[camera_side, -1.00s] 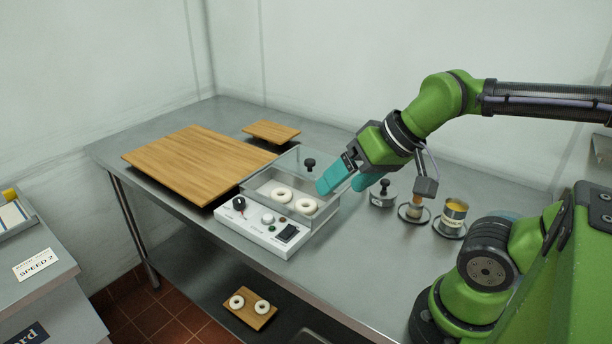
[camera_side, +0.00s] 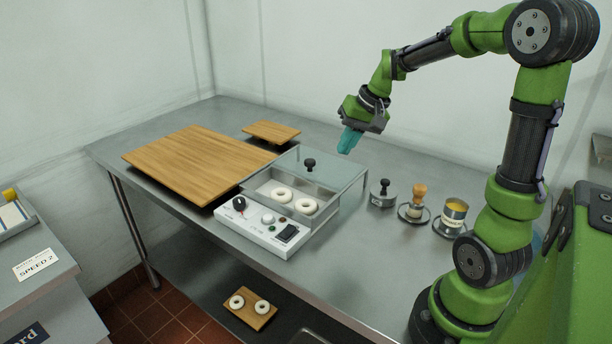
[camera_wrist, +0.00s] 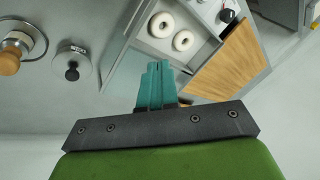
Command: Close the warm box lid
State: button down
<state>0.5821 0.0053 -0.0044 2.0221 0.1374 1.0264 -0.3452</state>
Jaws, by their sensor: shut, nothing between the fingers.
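The bagels at the front look uncovered, though the glass makes this hard to tell. My gripper (camera_side: 346,149) has teal fingers, shut and empty, raised behind and right of the box, apart from the lid. Its fingers also show in the wrist view (camera_wrist: 158,66).
A grey weight-like pot with a dark knob (camera_side: 382,193), a wooden-handled tool (camera_side: 418,202) and a yellow-topped tin (camera_side: 453,215) stand right of the box. A large wooden board (camera_side: 200,160) and a small one (camera_side: 271,131) lie left and behind.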

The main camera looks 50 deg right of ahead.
jog(key=w+d+f, duration=0.2)
jog(key=d, duration=0.5)
jog(key=w+d+f, duration=0.1)
jog(key=d+f, duration=0.1)
jog(key=d, duration=0.4)
jog(key=n+t+y, duration=0.1)
jog(key=n+t, duration=0.1)
jog(key=n, duration=0.2)
send_near(323, 169)
jog(key=w, duration=0.1)
jog(key=w+d+f, duration=0.2)
jog(key=shift+w+f, duration=0.2)
jog(key=shift+w+a+f, duration=0.15)
jog(key=shift+w+a, duration=0.2)
jog(key=shift+a, duration=0.2)
jog(key=shift+w+a+f, duration=0.15)
jog(key=shift+w+a, duration=0.15)
jog(key=shift+a, duration=0.25)
jog(key=shift+w+a+f, duration=0.15)
jog(key=shift+w+a, duration=0.25)
jog(key=shift+a, duration=0.35)
jog(key=a, duration=1.5)
jog(key=shift+a+y, duration=0.2)
jog(key=shift+y, duration=0.1)
